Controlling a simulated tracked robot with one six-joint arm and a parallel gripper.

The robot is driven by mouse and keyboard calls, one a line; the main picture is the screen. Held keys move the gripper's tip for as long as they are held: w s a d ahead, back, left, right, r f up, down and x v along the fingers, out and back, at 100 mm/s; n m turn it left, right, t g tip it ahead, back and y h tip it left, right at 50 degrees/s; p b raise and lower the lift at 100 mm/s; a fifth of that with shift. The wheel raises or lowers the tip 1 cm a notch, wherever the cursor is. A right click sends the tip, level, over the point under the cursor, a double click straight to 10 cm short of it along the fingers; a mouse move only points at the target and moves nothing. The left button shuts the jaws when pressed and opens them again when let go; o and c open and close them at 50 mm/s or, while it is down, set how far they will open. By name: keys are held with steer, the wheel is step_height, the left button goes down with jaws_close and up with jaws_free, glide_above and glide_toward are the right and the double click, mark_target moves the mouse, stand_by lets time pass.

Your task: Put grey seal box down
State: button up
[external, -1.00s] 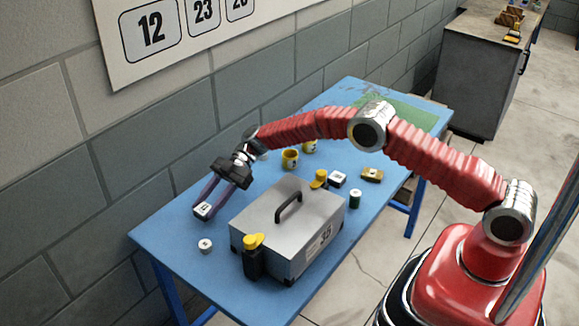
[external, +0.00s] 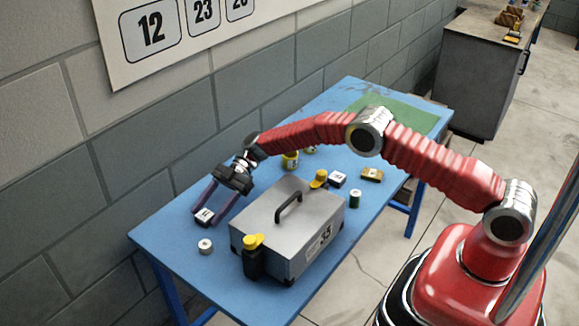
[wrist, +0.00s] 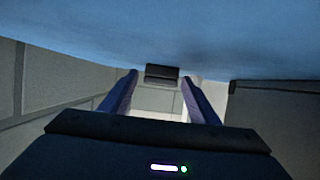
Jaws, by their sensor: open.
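The grey seal box (external: 204,216), small with a white numbered top and dark sides, is at the wall-side left part of the blue table (external: 180,240). It appears to rest on the tabletop. My gripper (external: 214,213) is open around it, with a long purple finger on either side. In the wrist view a small dark block (wrist: 162,73) shows between the fingertips against the blue surface, clear of both fingers. Its lower side is hard to make out.
A large grey case (external: 260,225) with a black handle stands close to the right. A small white round container (external: 205,247) is nearer the front. A green mat (external: 410,115) lies at the far end.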

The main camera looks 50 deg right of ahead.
steer(key=shift+r, duration=0.1)
steer(key=v, duration=1.2)
stand_by(0.4)
